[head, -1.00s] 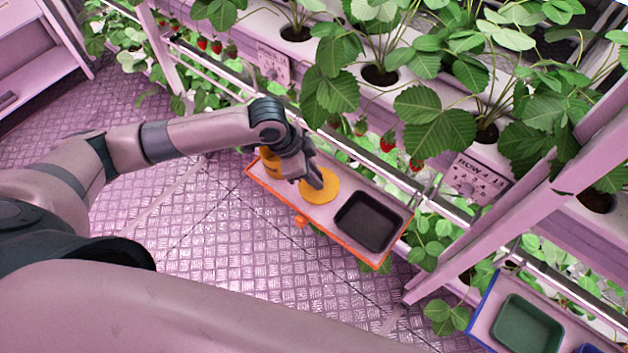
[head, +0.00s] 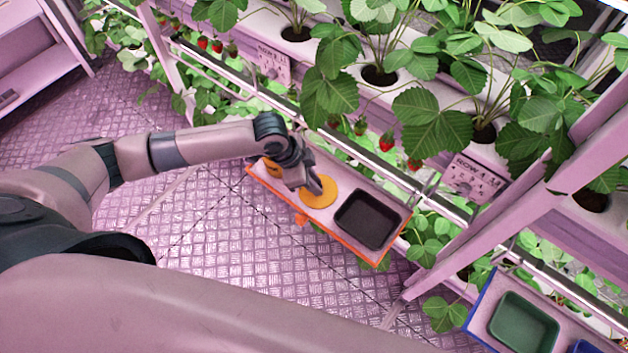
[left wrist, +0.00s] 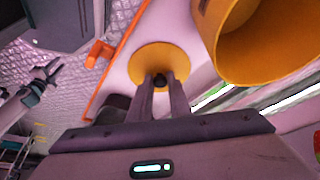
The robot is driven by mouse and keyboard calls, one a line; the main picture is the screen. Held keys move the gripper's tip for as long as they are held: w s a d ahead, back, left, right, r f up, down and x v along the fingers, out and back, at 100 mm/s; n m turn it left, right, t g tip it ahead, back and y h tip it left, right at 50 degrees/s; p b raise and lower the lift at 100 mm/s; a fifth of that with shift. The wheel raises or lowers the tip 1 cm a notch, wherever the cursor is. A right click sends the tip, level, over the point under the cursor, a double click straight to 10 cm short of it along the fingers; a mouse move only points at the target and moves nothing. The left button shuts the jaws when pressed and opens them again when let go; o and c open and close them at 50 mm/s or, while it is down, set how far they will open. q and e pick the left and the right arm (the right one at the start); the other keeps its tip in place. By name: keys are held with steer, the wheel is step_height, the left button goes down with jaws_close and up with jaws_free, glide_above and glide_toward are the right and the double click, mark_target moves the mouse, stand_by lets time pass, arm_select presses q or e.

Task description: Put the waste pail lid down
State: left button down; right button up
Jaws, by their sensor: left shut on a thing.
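The waste pail lid is a flat yellow disc (head: 322,199) over the orange-edged tray (head: 350,187), between the pail and a dark bin. In the left wrist view the lid (left wrist: 158,55) lies flat against the pale tray surface; I cannot tell whether it touches. My left gripper (head: 316,187) is shut on the lid's dark knob (left wrist: 160,80). The yellow pail (head: 271,167) is partly hidden behind my left gripper; in the left wrist view its open mouth (left wrist: 272,72) shows beside the lid. My right gripper (left wrist: 45,78) seems to show small at the left of that view.
The dark square bin (head: 368,219) stands at the tray's right end. An orange tab (head: 301,220) sticks out of its front edge. Strawberry plants and a metal rail (head: 440,200) run close behind. A blue-edged tray with a green bin (head: 524,322) is at lower right. The floor in front is clear.

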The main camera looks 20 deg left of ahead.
arm_select(q)
steer(key=shift+f, duration=0.1)
steer(key=c, duration=1.6)
jaws_free()
steer(key=shift+c, duration=0.2)
steer(key=shift+a+r, duration=0.2)
steer(key=shift+r, duration=0.5)
steer(key=b+v, duration=0.2)
steer(key=v, duration=0.8)
steer(key=shift+r, duration=0.35)
steer(key=shift+s+a, duration=0.1)
steer(key=shift+s, duration=0.05)
